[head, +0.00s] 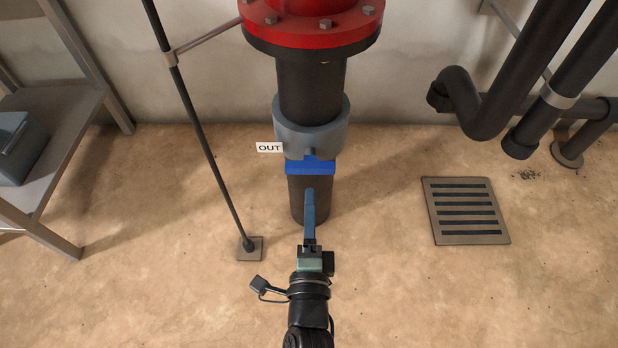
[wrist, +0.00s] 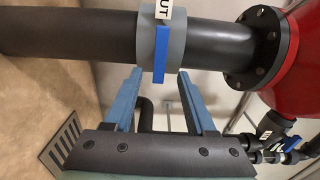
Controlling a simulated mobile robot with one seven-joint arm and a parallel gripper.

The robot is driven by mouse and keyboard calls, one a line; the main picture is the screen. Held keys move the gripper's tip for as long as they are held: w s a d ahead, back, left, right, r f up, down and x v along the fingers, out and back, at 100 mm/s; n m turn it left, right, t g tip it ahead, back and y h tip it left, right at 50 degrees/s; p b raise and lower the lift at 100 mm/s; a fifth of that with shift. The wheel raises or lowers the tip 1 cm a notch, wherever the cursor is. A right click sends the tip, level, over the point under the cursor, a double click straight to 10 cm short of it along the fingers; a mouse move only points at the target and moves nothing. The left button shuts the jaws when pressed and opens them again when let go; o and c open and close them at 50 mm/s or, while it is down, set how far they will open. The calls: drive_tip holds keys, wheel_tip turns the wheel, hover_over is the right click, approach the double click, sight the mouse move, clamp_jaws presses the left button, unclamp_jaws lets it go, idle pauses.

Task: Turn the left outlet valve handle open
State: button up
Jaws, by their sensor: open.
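The outlet valve (head: 318,118) is a grey collar on a dark vertical pipe, with an "OUT" label (head: 269,147) on its left. Its blue bar handle (head: 310,167) lies crosswise to the pipe. The handle also shows in the wrist view (wrist: 161,53), beyond the fingertips. My gripper (head: 309,192) is just below and in front of the handle in the head view. In the wrist view its two blue fingers (wrist: 159,72) are spread apart and empty, with the handle lined up with the gap between them. I cannot tell whether either finger touches the handle.
A red flanged body (head: 312,22) sits above the valve. A thin dark rod (head: 205,135) stands left of it, beside a shelf (head: 60,130). Dark pipes (head: 530,75) and a floor grate (head: 466,210) are at right. Another blue handle (wrist: 290,144) shows at lower right in the wrist view.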

sight(310, 172)
drive_tip(key=w+b, duration=0.1)
drive_tip(key=w, duration=0.6)
drive_tip(key=shift+w, duration=0.2)
clamp_jaws()
